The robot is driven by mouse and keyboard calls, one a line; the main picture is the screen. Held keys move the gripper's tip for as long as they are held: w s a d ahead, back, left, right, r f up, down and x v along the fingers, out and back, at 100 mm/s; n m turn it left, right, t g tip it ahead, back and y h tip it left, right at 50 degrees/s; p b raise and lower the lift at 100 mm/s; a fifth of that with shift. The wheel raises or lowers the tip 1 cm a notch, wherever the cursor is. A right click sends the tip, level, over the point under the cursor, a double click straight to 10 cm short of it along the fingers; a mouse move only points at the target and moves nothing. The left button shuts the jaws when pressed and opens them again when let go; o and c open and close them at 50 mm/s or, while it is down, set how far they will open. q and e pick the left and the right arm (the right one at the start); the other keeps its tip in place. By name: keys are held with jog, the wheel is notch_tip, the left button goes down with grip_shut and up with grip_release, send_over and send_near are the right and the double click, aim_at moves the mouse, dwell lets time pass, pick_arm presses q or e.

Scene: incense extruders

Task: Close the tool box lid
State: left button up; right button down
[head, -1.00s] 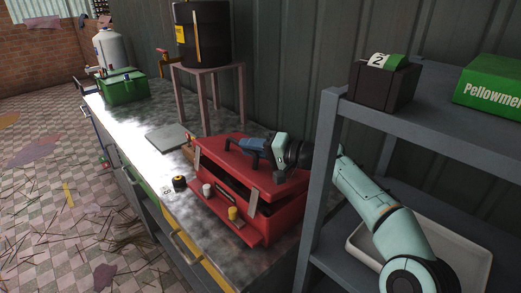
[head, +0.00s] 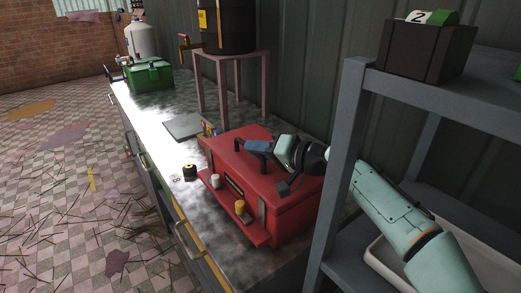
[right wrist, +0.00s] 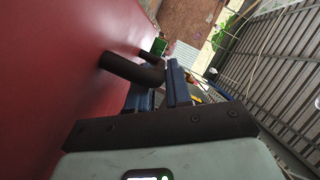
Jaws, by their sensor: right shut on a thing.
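The red tool box (head: 283,222) stands on the metal bench. Its lid (head: 232,163) lies down over the box, and no dark gap shows along the front. My right gripper (head: 256,147) is shut on the dark lid handle (head: 238,145) on top. In the right wrist view, the blue fingers (right wrist: 152,90) are at the dark handle (right wrist: 130,69), beside the red lid surface (right wrist: 60,60). A front ledge of the box holds a white cap (head: 215,182) and a yellow one (head: 240,207). My left gripper is out of view.
A grey shelf (head: 345,165) stands close on the right, near my right arm, with a dark numbered box (head: 420,48) on top. A green tool box (head: 149,76), a flat grey plate (head: 183,126) and a small black-yellow item (head: 190,172) are on the bench (head: 165,108).

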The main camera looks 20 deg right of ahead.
jog(key=shift+a+f, duration=0.1)
jog(key=shift+f, duration=0.05)
jog(key=c, duration=1.1)
grip_release()
jog(key=b+v, duration=0.1)
jog(key=v, duration=0.5)
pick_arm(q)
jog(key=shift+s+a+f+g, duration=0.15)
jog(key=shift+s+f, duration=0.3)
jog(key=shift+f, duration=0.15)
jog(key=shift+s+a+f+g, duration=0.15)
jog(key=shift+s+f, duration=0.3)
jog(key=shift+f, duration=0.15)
pick_arm(e)
jog(key=shift+s+d, duration=0.4)
jog(key=shift+s, duration=0.2)
